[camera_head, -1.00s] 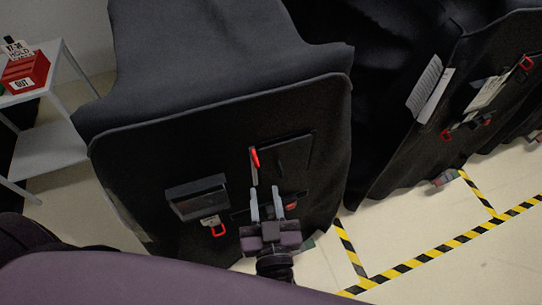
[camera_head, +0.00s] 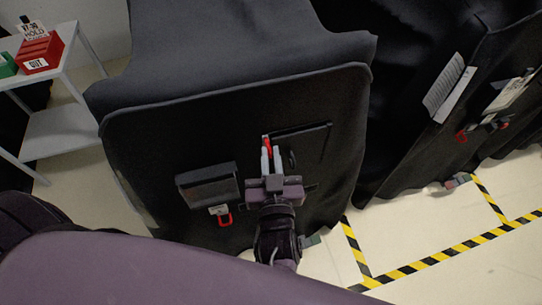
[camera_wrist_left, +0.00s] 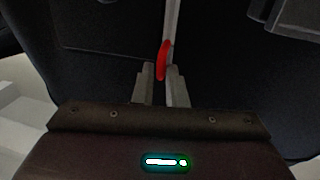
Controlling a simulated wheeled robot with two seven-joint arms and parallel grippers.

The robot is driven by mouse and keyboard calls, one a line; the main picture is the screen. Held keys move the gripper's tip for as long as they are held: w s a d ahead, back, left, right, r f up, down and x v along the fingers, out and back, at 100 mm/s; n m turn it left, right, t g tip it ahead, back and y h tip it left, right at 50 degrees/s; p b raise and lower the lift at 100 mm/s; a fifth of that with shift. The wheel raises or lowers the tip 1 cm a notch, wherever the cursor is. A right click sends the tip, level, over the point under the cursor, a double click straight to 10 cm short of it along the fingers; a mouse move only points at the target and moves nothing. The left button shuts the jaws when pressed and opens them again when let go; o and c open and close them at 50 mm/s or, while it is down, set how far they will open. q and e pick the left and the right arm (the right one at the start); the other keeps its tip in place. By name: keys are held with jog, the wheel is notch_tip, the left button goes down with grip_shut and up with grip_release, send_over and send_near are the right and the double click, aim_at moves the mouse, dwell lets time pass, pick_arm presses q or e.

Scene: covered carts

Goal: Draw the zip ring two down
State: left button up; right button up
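A slim red zip ring (camera_head: 267,145) hangs on a pale strip on the front of the black cart cover (camera_head: 140,150). It also shows in the left wrist view (camera_wrist_left: 162,60), at and between the fingertips. My left gripper (camera_head: 271,158) points at the cover. Its two grey fingers are close together on the ring's lower part, with a narrow gap where the red shows. In the wrist view the pale strip runs up from the ring. A second red ring (camera_head: 225,219) hangs from a white tag at lower left. My right gripper is not in view.
A dark box (camera_head: 208,185) sticks out from the cover left of my gripper. Another covered cart (camera_head: 430,150) with red rings stands at right. A white side table (camera_head: 72,130) holds a red bin (camera_head: 40,50). Striped tape (camera_head: 430,255) marks open floor at lower right.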

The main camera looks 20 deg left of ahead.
pick_arm(q)
grip_shut()
jog(key=shift+f, duration=0.15)
notch_tip(320, 180, down, 14)
jog(key=b, duration=0.8)
jog(key=shift+b, duration=0.4)
jog(key=shift+f, duration=0.1)
jog(key=shift+o, duration=2.3)
grip_release()
